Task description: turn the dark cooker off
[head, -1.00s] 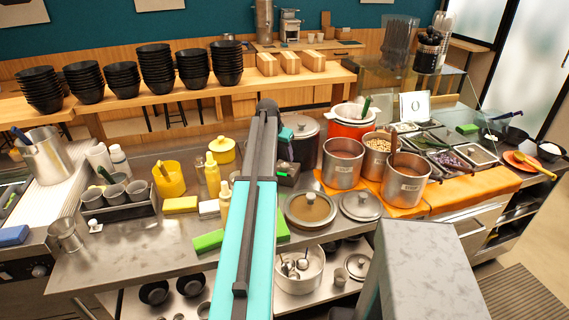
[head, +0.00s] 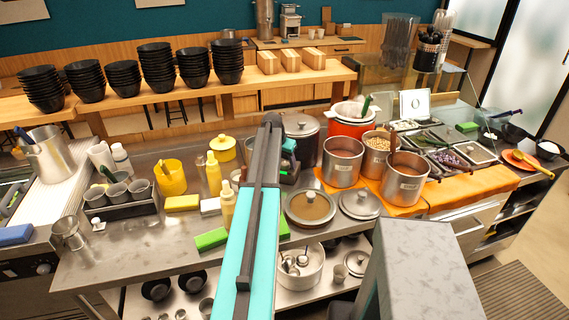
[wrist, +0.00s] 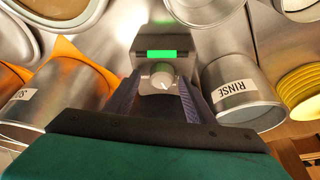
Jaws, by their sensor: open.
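The dark cooker (head: 308,152) stands at the back of the steel counter with a grey lid, partly hidden by my arm. A dark control box (head: 289,178) with a lit green display is in front of it. In the wrist view, the box's green display (wrist: 161,54) is lit above a round silver knob (wrist: 162,76) with a pale pointer mark. My gripper (wrist: 162,90) is open, with one finger on either side of the knob; I cannot tell whether they touch it. In the head view my gripper (head: 289,146) is just above the box, its fingers mostly hidden.
Steel pots (head: 342,163) on an orange cloth stand to the right. Yellow bottles (head: 213,174) and a yellow tub (head: 170,178) are to the left. A can marked RINSE (wrist: 238,92) is close by in the wrist view.

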